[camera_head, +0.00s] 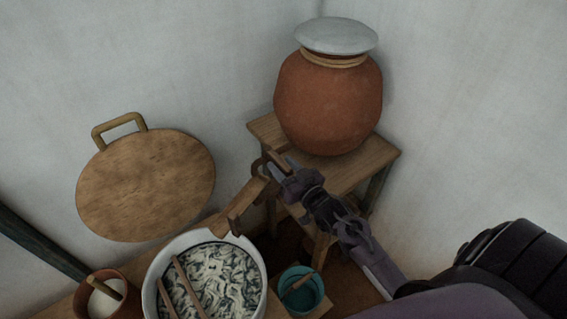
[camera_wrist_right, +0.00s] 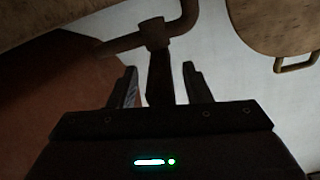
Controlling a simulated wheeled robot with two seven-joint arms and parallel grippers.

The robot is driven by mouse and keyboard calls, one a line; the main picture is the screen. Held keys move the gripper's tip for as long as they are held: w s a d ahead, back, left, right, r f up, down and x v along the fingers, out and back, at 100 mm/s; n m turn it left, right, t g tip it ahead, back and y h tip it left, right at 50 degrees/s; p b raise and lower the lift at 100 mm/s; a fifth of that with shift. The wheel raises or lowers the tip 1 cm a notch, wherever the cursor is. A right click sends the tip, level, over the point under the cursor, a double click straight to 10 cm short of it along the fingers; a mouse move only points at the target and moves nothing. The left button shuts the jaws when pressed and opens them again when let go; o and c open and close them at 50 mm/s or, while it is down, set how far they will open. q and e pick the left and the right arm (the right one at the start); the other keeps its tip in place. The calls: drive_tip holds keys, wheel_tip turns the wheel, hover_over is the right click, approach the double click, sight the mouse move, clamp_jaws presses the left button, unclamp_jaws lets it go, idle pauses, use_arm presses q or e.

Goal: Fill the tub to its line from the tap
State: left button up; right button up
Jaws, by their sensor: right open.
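A large clay pot (camera_head: 328,100) stands on a wooden stand. A brown tap (camera_head: 259,166) sits low at its front left, partly covered by my right gripper; its curved pipe also shows in the right wrist view (camera_wrist_right: 124,43). My right gripper (camera_head: 279,168) is open at the tap. In the right wrist view, a dark upright piece of the tap (camera_wrist_right: 160,75) stands between the spread fingers; I cannot tell whether they touch it. The white tub (camera_head: 262,276) below holds swirled pale and dark contents, with two sticks across it. I cannot make out its line. My left gripper is out of view.
A wooden trough-like piece (camera_head: 240,208) slopes between the tap and the tub. A teal cup (camera_head: 302,294) and a clay cup (camera_head: 105,299) flank the tub. A round board (camera_head: 146,185) leans on the left wall. The pot's stand (camera_head: 372,160) is near the corner.

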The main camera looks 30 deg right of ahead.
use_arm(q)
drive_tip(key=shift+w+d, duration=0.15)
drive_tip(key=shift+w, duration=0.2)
use_arm(e)
drive_tip(key=shift+w, duration=0.1)
drive_tip(key=shift+c, duration=0.4)
clamp_jaws()
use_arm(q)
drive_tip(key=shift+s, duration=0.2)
